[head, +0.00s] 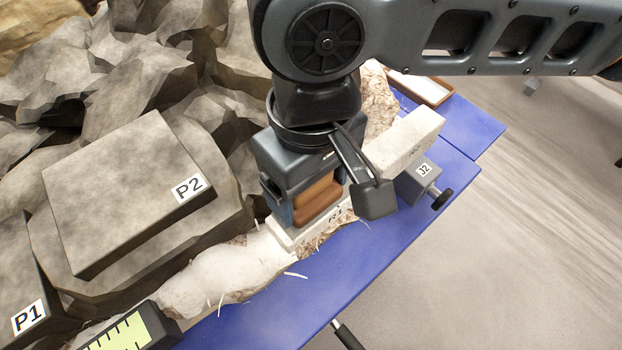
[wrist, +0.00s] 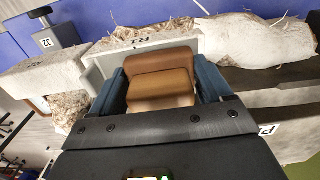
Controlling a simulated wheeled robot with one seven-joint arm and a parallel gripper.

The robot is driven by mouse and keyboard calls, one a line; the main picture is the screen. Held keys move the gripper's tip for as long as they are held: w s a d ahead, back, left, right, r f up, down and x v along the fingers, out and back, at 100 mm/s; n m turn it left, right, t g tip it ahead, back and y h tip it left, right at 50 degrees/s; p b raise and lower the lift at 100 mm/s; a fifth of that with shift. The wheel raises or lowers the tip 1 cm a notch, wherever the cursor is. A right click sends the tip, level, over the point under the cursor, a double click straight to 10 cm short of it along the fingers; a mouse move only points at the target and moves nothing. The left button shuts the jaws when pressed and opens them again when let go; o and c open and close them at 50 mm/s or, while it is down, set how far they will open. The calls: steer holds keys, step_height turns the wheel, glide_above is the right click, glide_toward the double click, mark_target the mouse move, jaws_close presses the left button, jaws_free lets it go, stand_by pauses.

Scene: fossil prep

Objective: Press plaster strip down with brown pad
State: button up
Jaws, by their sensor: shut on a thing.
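My gripper (wrist: 166,92) is shut on the brown pad (wrist: 160,90), which sits between its two fingers. In the head view the brown pad (head: 318,198) shows below my gripper (head: 305,200), pointing down. The pad is over a pale plaster strip (head: 285,236) marked R1 and looks to be against it; the exact contact is hidden. The strip (wrist: 97,72) also shows around the pad in the wrist view. It lies across a whitish, fibrous plaster jacket (head: 225,275).
A pale block (head: 405,140) and a grey clamp marked J2 (head: 418,180) stand right of my gripper. Grey slabs P2 (head: 120,190) and P1 (head: 20,290) lie left among rocks. A blue surface (head: 320,285) runs along the front. A white tray (head: 425,88) lies behind.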

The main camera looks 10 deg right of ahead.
steer(key=shift+f, duration=0.6)
stand_by(1.6)
step_height(320, 180, up, 5)
steer(key=p, duration=0.4)
steer(key=shift+r, duration=1.15)
